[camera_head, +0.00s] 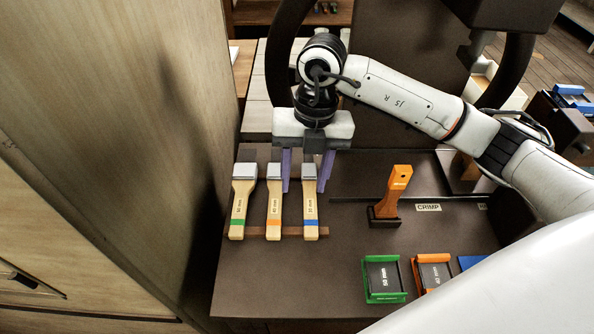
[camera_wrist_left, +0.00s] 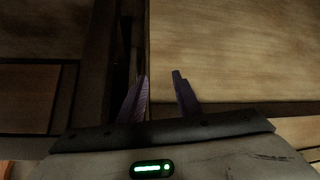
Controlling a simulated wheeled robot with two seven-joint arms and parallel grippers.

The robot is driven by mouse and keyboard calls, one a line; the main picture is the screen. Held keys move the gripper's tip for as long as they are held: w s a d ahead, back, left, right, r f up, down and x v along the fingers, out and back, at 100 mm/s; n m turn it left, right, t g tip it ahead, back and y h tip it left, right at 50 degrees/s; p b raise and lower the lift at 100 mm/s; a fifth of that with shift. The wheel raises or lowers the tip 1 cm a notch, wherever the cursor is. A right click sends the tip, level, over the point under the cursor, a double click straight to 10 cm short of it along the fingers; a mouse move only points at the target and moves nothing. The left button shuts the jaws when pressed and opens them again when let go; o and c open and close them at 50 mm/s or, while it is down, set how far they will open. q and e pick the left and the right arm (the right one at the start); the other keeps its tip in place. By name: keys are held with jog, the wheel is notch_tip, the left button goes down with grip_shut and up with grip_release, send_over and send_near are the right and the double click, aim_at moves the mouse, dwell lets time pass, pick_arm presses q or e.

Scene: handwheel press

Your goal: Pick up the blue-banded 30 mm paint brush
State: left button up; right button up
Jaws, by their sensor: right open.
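Three paint brushes with wooden handles and grey heads lie side by side on a brown rack on the dark table. The blue-banded brush (camera_head: 310,208) is the rightmost. The orange-banded brush (camera_head: 274,208) is in the middle and the green-banded brush (camera_head: 240,208) is at the left. My right gripper (camera_head: 304,188) is open, with its purple fingers pointing down on either side of the blue-banded brush near its grey head. I cannot tell whether they touch it. My left gripper (camera_wrist_left: 160,76) shows only in the left wrist view, its fingers apart with nothing between them.
An orange handle (camera_head: 394,190) stands upright in a dark base. Green (camera_head: 384,299) and orange (camera_head: 414,276) framed holders and a partly hidden blue one (camera_head: 472,261) sit at the front right. A wooden panel (camera_head: 110,130) rises at the left. A dark handwheel (camera_head: 513,70) stands behind.

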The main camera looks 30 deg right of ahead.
aim_at(310, 198)
jog(key=shift+m+h, duration=0.4)
jog(key=shift+h, duration=0.3)
jog(key=d+f, duration=0.1)
jog(key=w+d+f, duration=0.1)
jog(key=d+f, duration=0.1)
jog(key=shift+w, duration=0.15)
jog(key=shift+w+a+f+p, duration=0.1)
jog(key=shift+f+p, duration=0.25)
jog(key=shift+f, duration=1.15)
jog(key=shift+w+a+f+p, duration=0.1)
jog(key=shift+f+p, duration=0.2)
jog(key=shift+f, duration=1.2)
grip_shut()
